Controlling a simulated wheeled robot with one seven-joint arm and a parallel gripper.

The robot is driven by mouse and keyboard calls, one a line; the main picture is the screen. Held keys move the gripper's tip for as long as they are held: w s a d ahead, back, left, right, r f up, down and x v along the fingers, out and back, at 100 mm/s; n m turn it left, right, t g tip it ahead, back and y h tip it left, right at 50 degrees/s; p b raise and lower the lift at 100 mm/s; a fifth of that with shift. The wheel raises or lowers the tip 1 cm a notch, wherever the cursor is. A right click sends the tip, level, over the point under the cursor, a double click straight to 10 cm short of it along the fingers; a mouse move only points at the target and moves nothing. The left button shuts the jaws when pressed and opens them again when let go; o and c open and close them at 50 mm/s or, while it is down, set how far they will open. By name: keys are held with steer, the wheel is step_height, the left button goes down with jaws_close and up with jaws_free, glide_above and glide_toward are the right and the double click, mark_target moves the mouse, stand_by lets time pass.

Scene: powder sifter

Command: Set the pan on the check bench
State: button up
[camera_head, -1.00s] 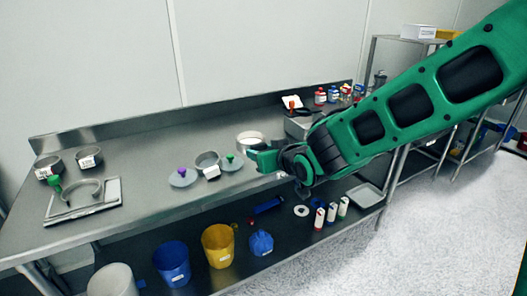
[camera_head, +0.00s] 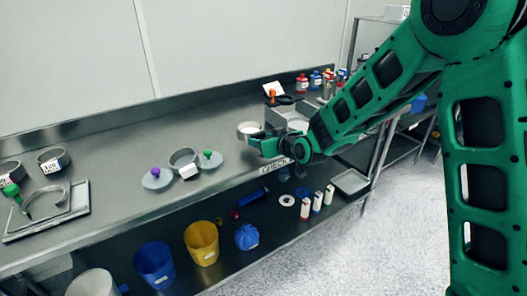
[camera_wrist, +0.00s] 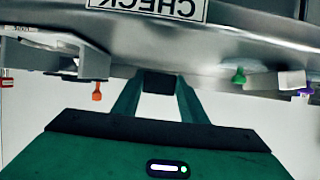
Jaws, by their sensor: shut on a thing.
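The pan (camera_head: 249,131) shows in the head view as a pale, shallow round ring at the tip of my gripper (camera_head: 258,143). My gripper is shut on it, and the arm covers part of the grip. The pan appears upright over the bench; its height above the top cannot be told. The check bench (camera_head: 225,185) is a grey metal bench with a CHECK label (camera_head: 273,168) on its front edge. In the upside-down wrist view, the label (camera_wrist: 148,7) is at the top. A dark block sits between the fingers (camera_wrist: 158,83); the pan's body is not clear there.
A purple-knobbed lid (camera_head: 156,179), a grey ring (camera_head: 183,157) and a green-knobbed lid (camera_head: 209,161) lie left of my gripper. A metal box (camera_head: 283,117) and red-capped bottles (camera_head: 302,84) stand behind. Buckets and tubes occupy the lower shelf.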

steer(key=shift+w+d+f, duration=0.2)
steer(key=shift+w+f, duration=0.05)
steer(key=shift+w, duration=0.15)
steer(key=shift+f, duration=1.95)
steer(key=o, duration=1.1)
steer(key=shift+f, duration=0.1)
steer(key=v, duration=1.2)
steer(key=shift+s, duration=0.1)
